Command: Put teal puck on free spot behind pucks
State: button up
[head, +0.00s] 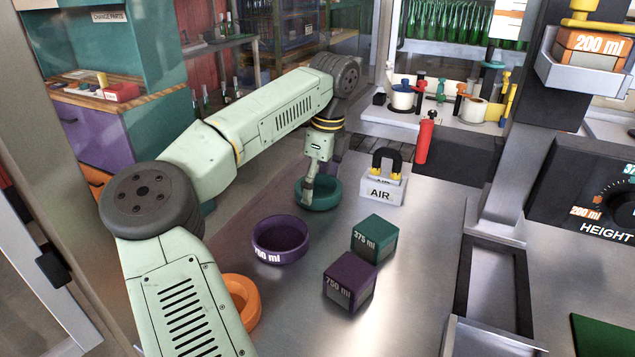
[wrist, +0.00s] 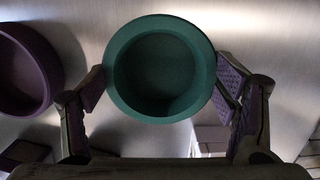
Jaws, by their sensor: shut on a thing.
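The teal puck (head: 318,194) is a round, shallow, hollow ring-like cup at the back of the metal table. My gripper (head: 308,188) is over it from above. In the wrist view the teal puck (wrist: 160,68) sits between the two fingers of my gripper (wrist: 161,90), whose pads press its sides. I cannot tell whether the puck touches the table. The purple puck (head: 281,240), marked 750 ml, stands in front of it and to the left; it also shows at the left of the wrist view (wrist: 25,70). The orange puck (head: 242,300) is partly hidden behind my arm.
A teal 375 ml block (head: 375,240) and a purple 750 ml block (head: 349,282) stand right of the pucks. A white AIR block (head: 381,190) with a black handle stands close right of the teal puck. Bare table (head: 420,240) lies right of the blocks.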

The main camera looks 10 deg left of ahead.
jog(key=shift+f, duration=0.1)
jog(key=o, duration=1.2)
notch_tip(320, 180, up, 12)
jog(key=d+b, duration=0.1)
jog(key=b, duration=0.2)
jog(key=shift+s+d, duration=0.15)
jog(key=shift+d, duration=0.05)
